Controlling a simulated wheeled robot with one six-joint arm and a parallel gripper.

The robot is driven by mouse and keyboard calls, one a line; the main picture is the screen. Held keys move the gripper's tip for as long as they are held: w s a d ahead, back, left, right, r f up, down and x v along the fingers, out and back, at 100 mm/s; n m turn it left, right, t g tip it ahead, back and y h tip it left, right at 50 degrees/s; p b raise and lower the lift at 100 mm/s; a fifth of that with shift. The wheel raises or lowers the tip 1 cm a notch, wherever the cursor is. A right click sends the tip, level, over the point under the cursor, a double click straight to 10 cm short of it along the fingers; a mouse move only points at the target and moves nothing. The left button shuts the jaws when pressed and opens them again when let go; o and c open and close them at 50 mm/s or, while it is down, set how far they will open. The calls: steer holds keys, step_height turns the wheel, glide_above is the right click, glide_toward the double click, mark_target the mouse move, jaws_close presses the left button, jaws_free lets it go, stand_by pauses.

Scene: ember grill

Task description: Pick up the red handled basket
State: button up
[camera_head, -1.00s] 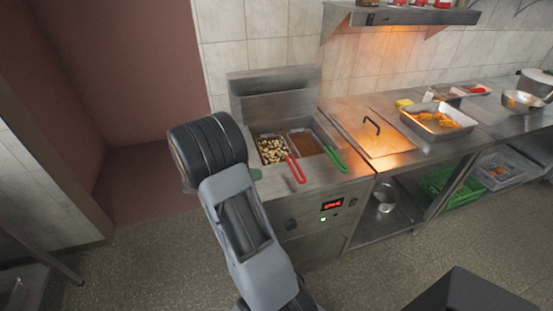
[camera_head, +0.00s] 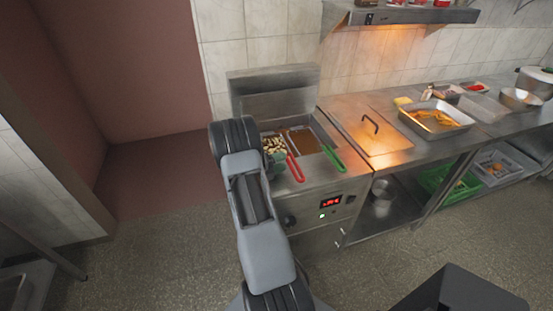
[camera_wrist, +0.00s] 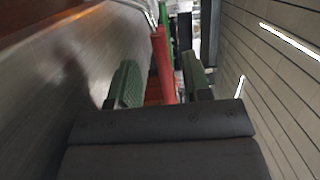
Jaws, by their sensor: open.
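The red handled basket (camera_head: 275,144) hangs in the left well of the steel fryer and holds pale and brown pieces. Its red handle (camera_head: 294,168) slopes over the fryer's front edge. In the wrist view the red handle (camera_wrist: 162,65) runs between the two green finger pads. My gripper (camera_wrist: 158,85) is open, with its pads on either side of the handle and gaps showing. In the head view my arm hides most of the gripper (camera_head: 277,157), which is at the left of the handle.
A green handle (camera_head: 333,158) lies right of the red one, over a well of brown oil. A lidded counter (camera_head: 385,146) and a tray of food (camera_head: 436,127) stand further right. The fryer's front panel (camera_head: 322,212) is below the handles.

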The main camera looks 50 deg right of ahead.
mark_target(292, 156)
steer(key=p+x, duration=0.1)
steer(key=x, duration=0.2)
steer(key=shift+s+d+r, duration=0.15)
steer(key=shift+s+d, duration=0.05)
steer(key=shift+d, duration=0.15)
steer(key=shift+p+x, duration=0.3)
steer(key=shift+x, duration=0.45)
jaws_close()
